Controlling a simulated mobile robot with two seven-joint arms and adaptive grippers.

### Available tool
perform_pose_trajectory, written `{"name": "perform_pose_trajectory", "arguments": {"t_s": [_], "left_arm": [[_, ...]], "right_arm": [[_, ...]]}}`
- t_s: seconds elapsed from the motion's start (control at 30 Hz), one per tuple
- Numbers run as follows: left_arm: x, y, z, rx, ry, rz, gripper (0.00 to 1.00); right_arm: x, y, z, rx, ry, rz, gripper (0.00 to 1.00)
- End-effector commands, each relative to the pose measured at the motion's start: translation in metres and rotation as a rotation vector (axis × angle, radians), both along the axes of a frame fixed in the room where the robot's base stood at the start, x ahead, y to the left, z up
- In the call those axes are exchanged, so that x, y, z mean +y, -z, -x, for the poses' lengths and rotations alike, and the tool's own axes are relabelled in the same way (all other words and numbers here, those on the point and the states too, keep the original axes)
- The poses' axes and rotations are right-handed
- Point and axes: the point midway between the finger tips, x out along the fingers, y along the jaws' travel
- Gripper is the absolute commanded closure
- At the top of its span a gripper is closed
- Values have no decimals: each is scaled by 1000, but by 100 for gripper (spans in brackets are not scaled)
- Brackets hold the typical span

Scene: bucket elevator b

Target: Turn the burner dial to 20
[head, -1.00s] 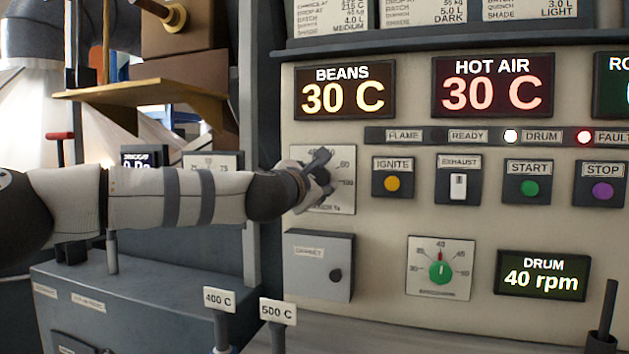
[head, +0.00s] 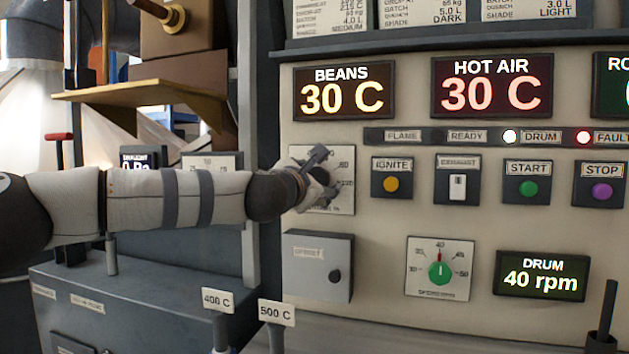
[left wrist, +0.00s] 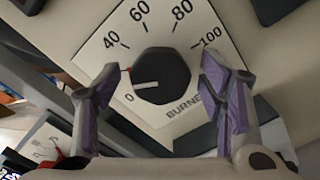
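The burner dial is a black knob (left wrist: 160,75) on a white scale plate (left wrist: 185,30), where 0, 40, 60, 80 and 100 show in the left wrist view. The 20 mark is hidden, apparently behind a finger. A white bar on the knob points left, near 0, and a small red mark shows at its upper left edge. My left gripper (left wrist: 162,75) is open, with purple-padded fingers on either side of the knob and a small visible gap at each side. In the head view, my left gripper (head: 322,176) covers most of the knob and part of the plate (head: 345,200). My right gripper is out of view.
Right of the dial are the ignite button (head: 391,184), exhaust switch (head: 458,187), start button (head: 528,188) and stop button (head: 601,193). Below are a grey cabinet door (head: 318,265) and a green drum dial (head: 440,272). A grey post (head: 249,150) stands behind my left forearm.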

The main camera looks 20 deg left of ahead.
Motion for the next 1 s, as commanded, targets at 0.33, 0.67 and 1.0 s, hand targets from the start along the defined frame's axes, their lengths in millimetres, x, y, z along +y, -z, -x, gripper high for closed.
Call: {"name": "perform_pose_trajectory", "arguments": {"t_s": [0.33,0.67,1.0], "left_arm": [[1,1,28,1,2,0,36],[4,0,107,-1,-1,1,36],[4,1,120,1,-1,0,36]], "right_arm": [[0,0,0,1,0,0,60],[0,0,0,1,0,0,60],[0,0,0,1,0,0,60]]}}
